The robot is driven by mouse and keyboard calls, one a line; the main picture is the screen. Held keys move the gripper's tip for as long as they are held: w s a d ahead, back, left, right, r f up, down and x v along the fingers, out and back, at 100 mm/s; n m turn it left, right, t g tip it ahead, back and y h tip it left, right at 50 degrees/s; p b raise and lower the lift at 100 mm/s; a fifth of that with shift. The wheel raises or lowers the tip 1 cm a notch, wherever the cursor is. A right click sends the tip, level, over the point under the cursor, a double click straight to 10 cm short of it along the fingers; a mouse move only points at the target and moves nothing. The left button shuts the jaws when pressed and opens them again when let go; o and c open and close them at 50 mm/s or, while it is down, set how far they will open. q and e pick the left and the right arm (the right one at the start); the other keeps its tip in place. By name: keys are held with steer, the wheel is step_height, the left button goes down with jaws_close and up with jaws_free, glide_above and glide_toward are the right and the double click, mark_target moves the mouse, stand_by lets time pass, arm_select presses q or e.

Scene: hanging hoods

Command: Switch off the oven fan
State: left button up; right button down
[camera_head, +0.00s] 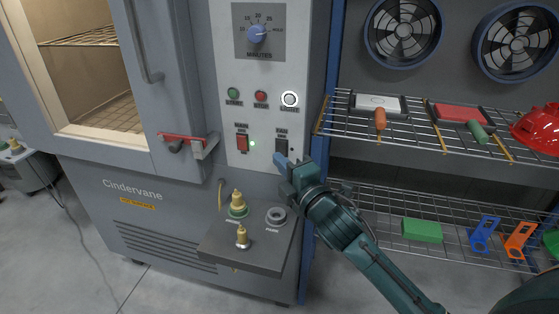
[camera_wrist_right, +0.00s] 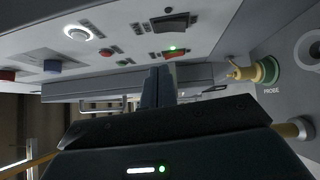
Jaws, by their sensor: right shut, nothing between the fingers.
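The oven's control panel (camera_head: 262,110) carries a dark rocker switch labelled FAN (camera_head: 281,144). The fan switch also shows in the right wrist view (camera_wrist_right: 172,21). No lit lamp shows beside it. My right gripper (camera_head: 281,160) is shut and empty, its fingertips just below the fan switch; I cannot tell whether they touch the panel. In the right wrist view the shut fingers (camera_wrist_right: 158,86) point toward the panel. My left gripper is out of view.
A red door latch (camera_head: 182,138) sits left of the panel. A grey ledge (camera_head: 245,255) with brass fittings juts out below. Wire shelves (camera_head: 400,122) with tools and blocks stand right of the blue post (camera_head: 322,100). The oven door (camera_head: 165,90) stands at the left.

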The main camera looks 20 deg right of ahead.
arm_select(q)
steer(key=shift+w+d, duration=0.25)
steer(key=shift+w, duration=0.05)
arm_select(e)
steer(key=v, duration=0.9)
steer(key=shift+r, duration=0.5)
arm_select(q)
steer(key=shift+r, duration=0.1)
arm_select(e)
steer(key=shift+d, duration=0.15)
